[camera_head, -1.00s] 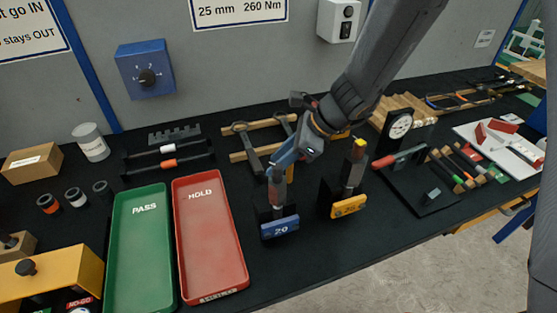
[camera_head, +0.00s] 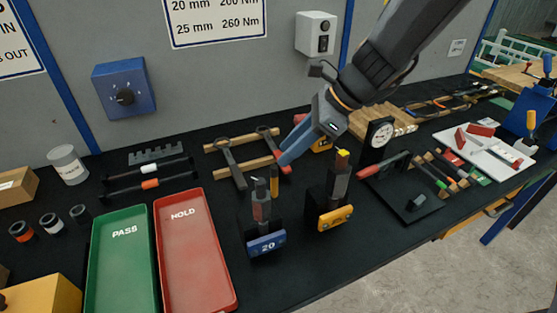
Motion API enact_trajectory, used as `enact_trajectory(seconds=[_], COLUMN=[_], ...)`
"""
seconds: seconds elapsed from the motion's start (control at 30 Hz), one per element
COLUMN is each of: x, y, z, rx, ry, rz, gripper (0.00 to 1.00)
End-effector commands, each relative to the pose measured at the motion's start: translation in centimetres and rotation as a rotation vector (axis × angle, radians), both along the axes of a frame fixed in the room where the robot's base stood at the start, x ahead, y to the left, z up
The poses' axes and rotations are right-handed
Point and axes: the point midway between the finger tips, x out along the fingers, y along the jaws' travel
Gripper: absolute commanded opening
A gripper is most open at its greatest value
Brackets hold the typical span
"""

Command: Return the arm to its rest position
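My arm comes in from the top right. My gripper (camera_head: 284,163) has blue fingers pointing down and left, above the bench between the wrench rack and the two tool stands. I cannot tell whether the fingers are apart, as they show nearly edge on; no held object is visible. The stand with the blue 20 tag (camera_head: 266,244) is below and left of the gripper, with a grey and red tool (camera_head: 261,204) upright in it. The stand with the yellow tag (camera_head: 336,217) is below and right, also with an upright tool (camera_head: 339,180).
The green PASS tray (camera_head: 122,265) and red HOLD tray (camera_head: 194,250) look empty. Wrenches lie on a wooden rack (camera_head: 240,163) behind. A dial gauge (camera_head: 381,135) stands right of my gripper. A wall with a blue knob box (camera_head: 124,88) is behind. The front bench strip is clear.

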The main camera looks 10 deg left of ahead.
Motion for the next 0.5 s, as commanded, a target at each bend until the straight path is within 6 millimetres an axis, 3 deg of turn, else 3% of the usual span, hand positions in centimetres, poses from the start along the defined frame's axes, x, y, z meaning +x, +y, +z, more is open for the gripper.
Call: enact_trajectory(seconds=[0.5], x=[-0.05], y=[-0.55], z=[0.94], rx=[-0.001], ry=[0.001], rz=[0.001], gripper=[0.32])
